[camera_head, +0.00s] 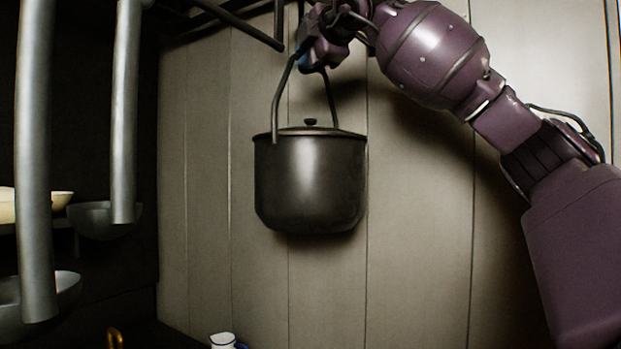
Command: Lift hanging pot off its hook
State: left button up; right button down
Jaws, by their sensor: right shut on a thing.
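A dark metal pot (310,185) with a lid and a tall bail handle (283,95) hangs upright in front of the pale plank wall. My right gripper (311,62) is shut on the top of the handle, and my right arm comes in from the right. The gripper covers the top of the handle. A dark bar (240,24) runs down toward the gripper from the upper left, with a vertical piece (279,18) at its end. I cannot tell whether the handle touches any hook. My left gripper is not in view.
Two grey vertical poles (36,160) (125,110) stand at the left, in front of dark shelving with bowls (92,219). A white cup (222,340) shows at the bottom edge. The space below the pot is clear.

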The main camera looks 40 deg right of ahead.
jog(key=shift+r, duration=0.2)
jog(key=s+a+r, duration=0.1)
jog(key=s+r, duration=0.2)
jog(key=s, duration=1.5)
jog(key=shift+a+r+b, duration=0.15)
jog(key=shift+a+b, duration=0.2)
jog(key=shift+s, duration=0.1)
